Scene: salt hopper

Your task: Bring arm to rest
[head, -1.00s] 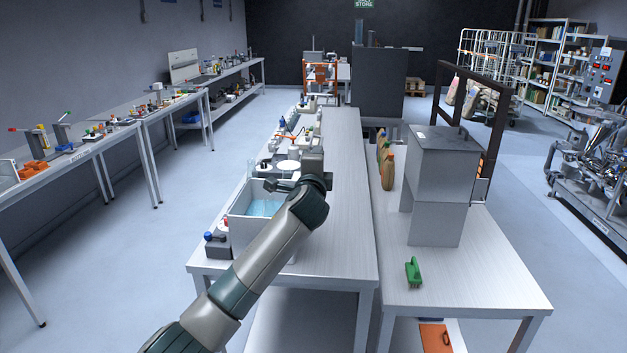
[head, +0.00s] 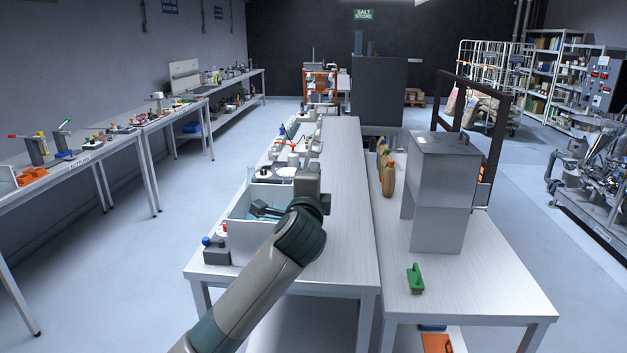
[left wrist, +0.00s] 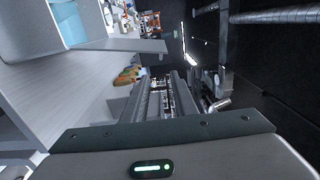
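My left arm (head: 262,285) comes in from the bottom of the head view and reaches over the near end of the middle bench. My right arm and gripper are not in view.
The white bin (head: 238,238) stands at the middle bench's near left corner, with several small items behind it. The middle bench's right half (head: 345,210) is clear.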

